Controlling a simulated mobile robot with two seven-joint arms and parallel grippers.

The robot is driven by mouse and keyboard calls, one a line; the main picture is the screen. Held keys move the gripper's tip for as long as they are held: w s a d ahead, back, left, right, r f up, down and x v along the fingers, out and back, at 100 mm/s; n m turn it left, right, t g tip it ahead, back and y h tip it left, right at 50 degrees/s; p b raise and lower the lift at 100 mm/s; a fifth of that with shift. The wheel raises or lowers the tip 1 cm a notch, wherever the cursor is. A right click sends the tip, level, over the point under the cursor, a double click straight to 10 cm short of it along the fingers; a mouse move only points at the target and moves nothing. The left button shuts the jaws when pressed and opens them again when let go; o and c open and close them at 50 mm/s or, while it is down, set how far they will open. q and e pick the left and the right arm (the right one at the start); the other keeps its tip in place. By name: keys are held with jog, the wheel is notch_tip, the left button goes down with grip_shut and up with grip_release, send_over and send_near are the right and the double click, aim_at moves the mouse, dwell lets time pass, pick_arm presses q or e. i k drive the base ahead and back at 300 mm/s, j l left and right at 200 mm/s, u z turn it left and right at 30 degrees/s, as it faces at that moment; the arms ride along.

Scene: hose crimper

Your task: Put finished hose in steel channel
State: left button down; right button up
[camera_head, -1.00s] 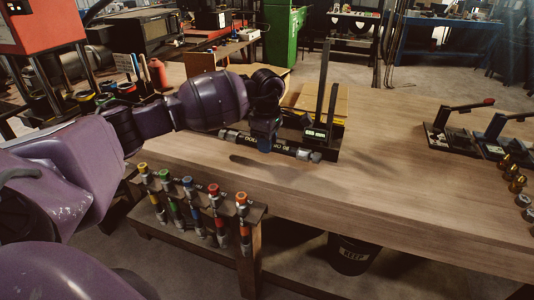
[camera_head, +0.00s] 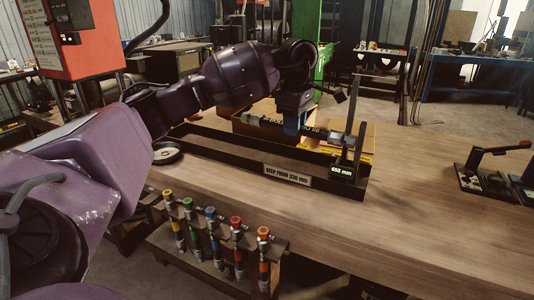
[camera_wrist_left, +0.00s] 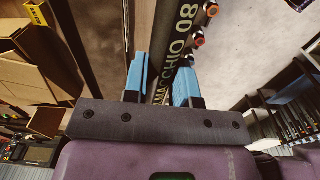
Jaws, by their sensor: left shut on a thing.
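The finished hose (camera_head: 265,122) is dark with pale lettering and metal end fittings. My left gripper (camera_head: 291,125) is shut on it, with blue fingertips on both sides. In the head view the hose appears above the steel channel and roughly along it; their exact gap cannot be told. In the left wrist view the lettered hose (camera_wrist_left: 185,35) runs between the fingertips (camera_wrist_left: 162,85). My right gripper is not in view.
A cardboard box (camera_head: 262,108) is behind the channel. A black lever tool (camera_head: 485,175) sits at the right. The wooden bench (camera_head: 410,215) is clear between them.

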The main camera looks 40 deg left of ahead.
aim_at(222, 149)
jog(key=j, duration=0.6)
jog(key=i+j, duration=0.15)
jog(key=j, duration=1)
